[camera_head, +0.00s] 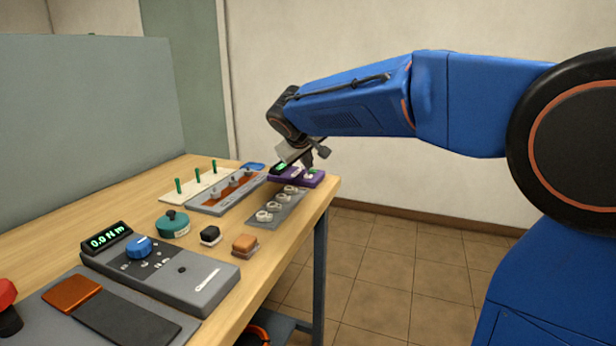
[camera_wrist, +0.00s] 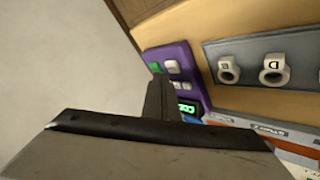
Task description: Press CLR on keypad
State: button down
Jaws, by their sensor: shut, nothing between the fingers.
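The purple keypad (camera_head: 316,180) sits at the far right corner of the table, with a lit green display (camera_head: 281,167) at its left end. In the wrist view the keypad (camera_wrist: 204,92) shows its display (camera_wrist: 187,108), a green key (camera_wrist: 155,67) and pale keys (camera_wrist: 172,67). I cannot read a CLR label. My gripper (camera_head: 312,163) is shut and empty, pointing down at the keypad. In the wrist view my gripper (camera_wrist: 158,82) covers part of the keypad face between the green key and the display. I cannot tell whether the tips touch it.
A grey panel with white lettered rings (camera_head: 277,205) lies right beside the keypad. A grey rail block (camera_head: 228,192) and a pegged board (camera_head: 197,184) are to its left. A torque tester (camera_head: 160,270) and small knobs stand nearer. The table's right edge is close.

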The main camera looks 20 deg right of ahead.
aim_at(308, 179)
jog(key=shift+r, duration=0.1)
jog(key=shift+r, duration=2.45)
jog(key=s+d+f+m+g+y, duration=0.1)
jog(key=s+f, duration=0.6)
jog(key=s, duration=0.7)
jog(key=s+d+f+m+g+y, duration=0.1)
jog(key=s+d+f, duration=0.3)
jog(key=s+f, duration=0.4)
jog(key=s+d+f+m+g+y, duration=0.1)
jog(key=s+f, duration=0.6)
jog(key=s, duration=1.3)
jog(key=shift+d+f+m+g+y, duration=0.3)
jog(key=shift+d+m+y, duration=0.1)
jog(key=shift+d+m, duration=0.3)
jog(key=shift+r, duration=0.1)
